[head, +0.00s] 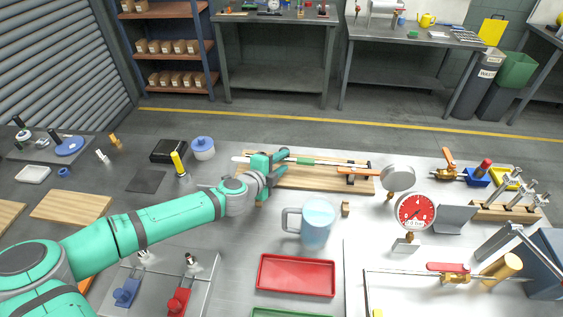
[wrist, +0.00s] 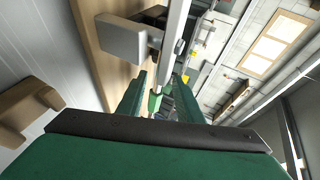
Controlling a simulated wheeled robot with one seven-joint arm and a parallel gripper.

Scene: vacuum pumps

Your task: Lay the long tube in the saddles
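The long tube (head: 335,163) is a thin pale rod with a green band (head: 305,161). It lies lengthwise over a wooden board (head: 310,183), its left end past the board's left edge. My gripper (head: 280,165) is at the tube's left part, with its fingers spread on either side of it. In the wrist view the tube (wrist: 176,35) runs down toward the gap between the fingers (wrist: 158,92), with green in the gap. A grey block (wrist: 122,37) stands beside the tube there. Whether the tube rests fully in the saddles is hidden.
A blue pitcher (head: 317,222) and a red tray (head: 296,275) stand in front of the board. Round gauges (head: 415,211) stand to the right. A blue-lidded pot (head: 203,148) and a black box (head: 169,151) are left of the board.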

